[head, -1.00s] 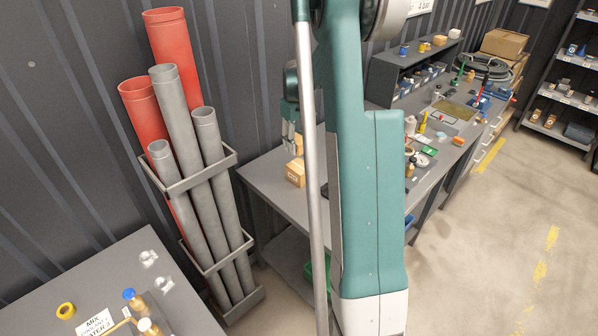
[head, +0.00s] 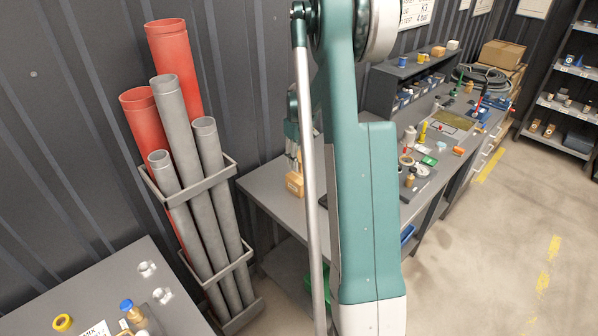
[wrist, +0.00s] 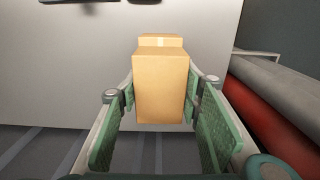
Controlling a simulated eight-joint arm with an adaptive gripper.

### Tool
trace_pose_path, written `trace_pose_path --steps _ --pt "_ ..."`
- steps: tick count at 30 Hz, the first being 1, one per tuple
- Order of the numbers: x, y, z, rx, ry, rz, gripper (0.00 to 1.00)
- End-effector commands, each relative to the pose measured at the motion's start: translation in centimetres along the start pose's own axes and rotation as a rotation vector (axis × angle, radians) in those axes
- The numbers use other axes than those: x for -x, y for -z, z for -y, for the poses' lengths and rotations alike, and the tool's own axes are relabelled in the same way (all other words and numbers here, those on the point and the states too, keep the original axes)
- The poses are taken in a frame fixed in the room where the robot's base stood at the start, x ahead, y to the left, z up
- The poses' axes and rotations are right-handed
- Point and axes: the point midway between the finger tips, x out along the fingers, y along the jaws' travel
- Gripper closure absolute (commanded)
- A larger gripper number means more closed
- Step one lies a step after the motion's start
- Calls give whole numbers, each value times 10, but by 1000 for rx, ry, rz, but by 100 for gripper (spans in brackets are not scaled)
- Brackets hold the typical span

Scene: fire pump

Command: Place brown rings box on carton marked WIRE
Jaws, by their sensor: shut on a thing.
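My gripper (wrist: 158,95) is shut on a brown box (wrist: 160,88), with a green-padded finger on each side of it in the wrist view. A second light-brown carton (wrist: 160,41) with a pale tape strip shows just beyond the held box. The held box hides most of it, and I cannot tell whether the two touch. In the head view my gripper (head: 293,160) is over the near end of the grey bench, right above a brown carton (head: 294,186). My arm hides part of this spot. No WIRE or rings marking is readable.
The grey bench (head: 262,187) has bare surface left of the carton. A rack of red and grey pipes (head: 190,150) stands close on the left. Tools and small parts (head: 425,150) lie farther along the bench. A dark corrugated wall runs behind.

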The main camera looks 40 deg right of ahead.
Motion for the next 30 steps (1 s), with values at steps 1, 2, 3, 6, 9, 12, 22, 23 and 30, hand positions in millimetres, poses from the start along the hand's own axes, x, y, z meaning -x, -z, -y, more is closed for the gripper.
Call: trace_pose_path --steps 1,2,3,6,9,12,22,23,30 --pt "-6 0 0 0 0 0 77" --pt "-9 0 0 0 0 0 77" --pt "-12 0 0 0 0 0 77" --pt "-16 0 0 0 0 0 77" --pt "-17 0 0 0 0 0 77" --pt "-17 0 0 0 0 0 77" --pt "-32 0 0 0 0 0 77" --pt "-35 0 0 0 0 0 77" --pt "-54 0 0 0 0 0 77"
